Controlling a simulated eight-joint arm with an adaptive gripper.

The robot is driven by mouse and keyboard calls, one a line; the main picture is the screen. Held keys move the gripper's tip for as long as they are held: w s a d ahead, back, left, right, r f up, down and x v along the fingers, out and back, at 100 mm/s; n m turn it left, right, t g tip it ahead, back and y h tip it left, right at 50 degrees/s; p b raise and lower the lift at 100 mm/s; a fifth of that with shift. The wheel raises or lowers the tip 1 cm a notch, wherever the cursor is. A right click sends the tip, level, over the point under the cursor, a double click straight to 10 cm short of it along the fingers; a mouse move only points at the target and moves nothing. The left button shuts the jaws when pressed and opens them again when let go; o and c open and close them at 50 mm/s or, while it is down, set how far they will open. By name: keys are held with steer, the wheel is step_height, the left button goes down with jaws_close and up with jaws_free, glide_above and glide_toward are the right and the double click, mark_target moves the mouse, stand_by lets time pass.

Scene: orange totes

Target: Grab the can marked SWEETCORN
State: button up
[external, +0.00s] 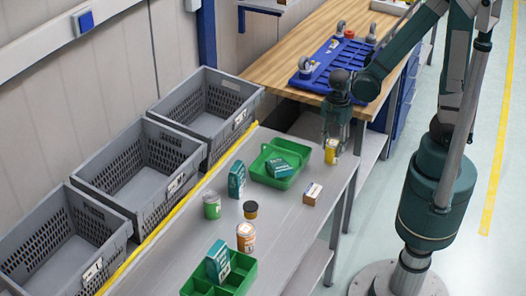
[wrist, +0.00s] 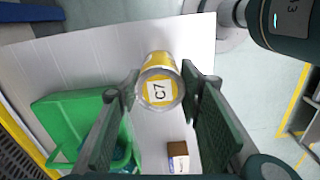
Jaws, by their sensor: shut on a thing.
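A yellow can (external: 331,154) is at the far right end of the grey table, beside the green bin. In the wrist view my gripper (wrist: 160,92) is shut on the can. I cannot tell whether the can touches the table. A green can (external: 212,205) and an orange-brown can (external: 246,237) stand further toward the front; their labels are too small to read.
A green bin (external: 258,166) with a teal box is left of my gripper. A small brown box (external: 312,194), a dark-lidded jar (external: 250,209) and a teal carton (external: 237,180) stand nearby. Grey crates (external: 150,130) line the left side. A blue tray (external: 312,78) lies on the wooden bench behind.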

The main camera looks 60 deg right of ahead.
steer(key=shift+r, duration=0.1)
steer(key=shift+r+p, duration=0.95)
steer(key=shift+r, duration=3.95)
